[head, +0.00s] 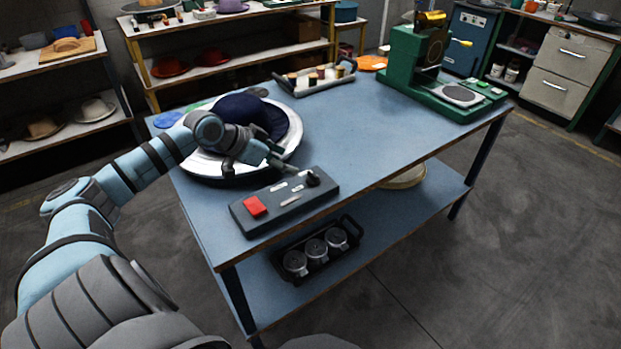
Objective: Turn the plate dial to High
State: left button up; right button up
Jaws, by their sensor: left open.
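The dark control box (285,203) lies near the front edge of the blue table. It has a red switch (255,206) at its left end, pale label marks in the middle and a small black dial (313,179) at its right end. My left gripper (301,172) reaches over the round plate, and its open fingertips are just behind and left of the dial. I cannot tell whether they touch it. The dial's pointer and the label words are too small to read. My right gripper is not in view.
A dark blue hat (250,113) sits on the round silver plate (203,160) behind the box. A tray of small items (316,80) and a green press (430,70) stand farther back. The table's middle right is clear. Canisters (316,250) stand on the lower shelf.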

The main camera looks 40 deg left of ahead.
aim_at(313, 173)
pick_arm(q)
jog(key=b+x, duration=0.1)
jog(key=x, duration=0.9)
jog(key=shift+w+f, duration=0.1)
jog(key=shift+w, duration=0.2)
jog(key=shift+w+d+f, duration=0.2)
jog(key=shift+w+f, duration=0.15)
jog(key=shift+f, duration=0.05)
jog(key=shift+s, duration=0.1)
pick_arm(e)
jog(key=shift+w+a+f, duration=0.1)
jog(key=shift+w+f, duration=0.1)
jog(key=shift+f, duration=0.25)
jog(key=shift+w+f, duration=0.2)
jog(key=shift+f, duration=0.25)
